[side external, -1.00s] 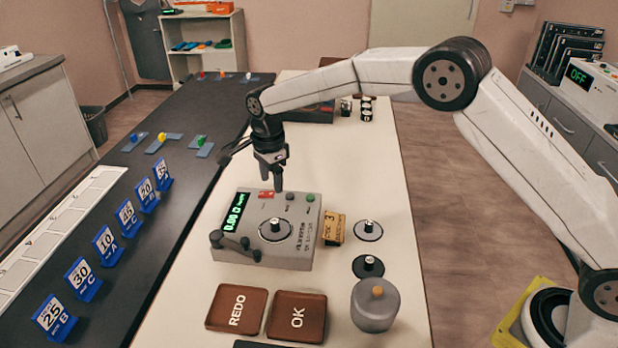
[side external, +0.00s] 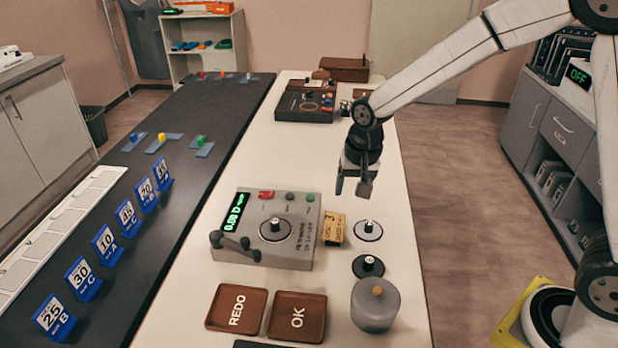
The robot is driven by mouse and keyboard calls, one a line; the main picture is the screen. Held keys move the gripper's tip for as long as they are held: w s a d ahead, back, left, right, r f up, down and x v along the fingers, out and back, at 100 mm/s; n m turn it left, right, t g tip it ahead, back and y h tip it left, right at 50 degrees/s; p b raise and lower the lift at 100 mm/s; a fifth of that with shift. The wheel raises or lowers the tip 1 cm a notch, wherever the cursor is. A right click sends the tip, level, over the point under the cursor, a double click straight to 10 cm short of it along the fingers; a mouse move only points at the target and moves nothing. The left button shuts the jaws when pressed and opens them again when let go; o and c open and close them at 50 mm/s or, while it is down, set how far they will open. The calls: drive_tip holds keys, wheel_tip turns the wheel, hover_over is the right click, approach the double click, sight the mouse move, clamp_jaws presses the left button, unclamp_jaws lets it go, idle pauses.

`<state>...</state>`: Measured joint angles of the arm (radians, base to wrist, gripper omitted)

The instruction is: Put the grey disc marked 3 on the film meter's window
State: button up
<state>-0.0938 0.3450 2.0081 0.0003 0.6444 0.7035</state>
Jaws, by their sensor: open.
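The film meter (side external: 305,245) is a grey box with a green-lit display, a red switch and a green button. A round light piece with a small knob (side external: 275,228) sits over its round window area; I cannot tell whether this is a disc or read a mark on it. Right of the meter, an orange-brown tag (side external: 335,228) reads "DISC 3". Beside the tag lies a light grey knobbed disc (side external: 367,230), its number unreadable. A darker knobbed disc (side external: 368,266) lies in front of it. My gripper (side external: 352,190) is open and empty, above the table behind the tag and grey disc.
A grey pot with an orange knob (side external: 375,305) and brown REDO (side external: 237,308) and OK (side external: 297,316) trays stand in front. Blue number signs (side external: 105,245) line the black counter. A dark case (side external: 305,102) lies farther back. The white table between is clear.

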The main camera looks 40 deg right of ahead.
drive_tip(key=s+d+f+n, duration=0.1)
drive_tip(key=s+d+n, duration=0.1)
drive_tip(key=s, duration=0.5)
drive_tip(key=s+d+f+n+t, duration=0.1)
drive_tip(key=s+d+n, duration=0.1)
drive_tip(key=s+n, duration=0.3)
drive_tip(key=shift+s, duration=1)
